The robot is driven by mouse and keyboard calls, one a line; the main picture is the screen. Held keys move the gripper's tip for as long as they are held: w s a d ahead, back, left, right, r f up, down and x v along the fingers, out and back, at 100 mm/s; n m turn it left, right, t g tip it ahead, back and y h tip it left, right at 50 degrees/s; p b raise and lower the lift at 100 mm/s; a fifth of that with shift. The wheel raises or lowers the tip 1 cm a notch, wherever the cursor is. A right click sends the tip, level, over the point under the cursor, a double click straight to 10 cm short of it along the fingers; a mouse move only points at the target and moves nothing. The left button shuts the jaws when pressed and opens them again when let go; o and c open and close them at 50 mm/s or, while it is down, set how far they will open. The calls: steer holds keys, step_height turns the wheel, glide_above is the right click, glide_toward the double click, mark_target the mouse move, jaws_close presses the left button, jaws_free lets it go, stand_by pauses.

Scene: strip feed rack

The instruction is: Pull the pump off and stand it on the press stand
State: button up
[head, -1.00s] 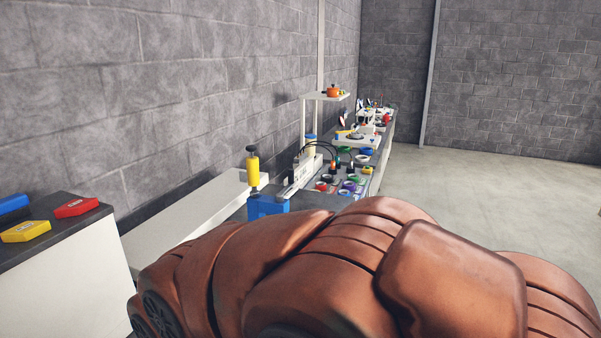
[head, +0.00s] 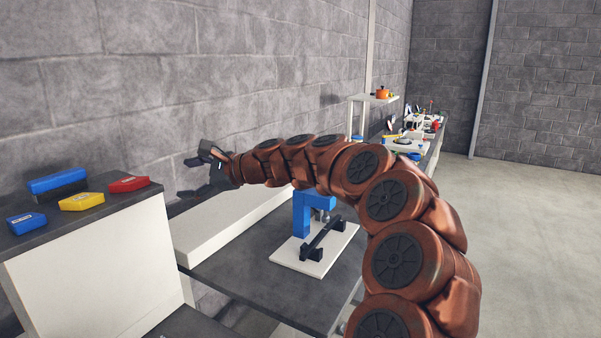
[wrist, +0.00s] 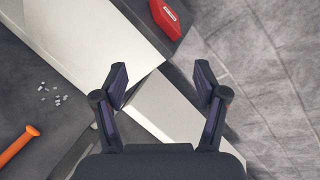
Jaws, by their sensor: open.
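A blue press frame (head: 301,216) stands on a white base plate (head: 337,248) on the dark bench, at the middle of the head view. It may be the press stand. The pump is not visible now; the yellow, black-topped cylinder seen earlier above the blue frame is probably behind my arm. My gripper (head: 198,156) is at the left, held up in front of the block wall and apart from the press. In the wrist view my gripper (wrist: 161,70) has its fingers spread, with nothing between them.
A side cabinet at the left (head: 105,240) carries blue, yellow (head: 82,201) and red boxes (head: 129,184). A black rail (head: 322,237) lies on the plate. A long white panel (head: 225,222) lies behind. An orange handle (wrist: 18,146) and small metal bits show in the wrist view.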

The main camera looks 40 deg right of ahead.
steer(key=s+d+f+m+t+h+b, duration=0.1)
steer(key=d+f+m+t+h, duration=0.45)
steer(key=d, duration=1.45)
steer(key=s+d+r+m+g+h+b, duration=0.1)
steer(key=d+m+h, duration=0.5)
steer(key=d+m, duration=0.95)
steer(key=shift+w+d+f+n+t+p, duration=0.15)
steer(key=shift+w+d+n+p, duration=0.45)
steer(key=shift+w, duration=0.6)
steer(key=shift+w+d+f+n+p, duration=0.1)
steer(key=shift+w+d+n+p, duration=0.35)
steer(key=shift+w+d+n, duration=0.55)
steer(key=shift+w+d+f+n+t+p, duration=0.15)
steer(key=shift+w+d+n+p, duration=0.3)
steer(key=shift+w, duration=0.95)
steer(key=shift+d+r, duration=0.1)
jaws_close()
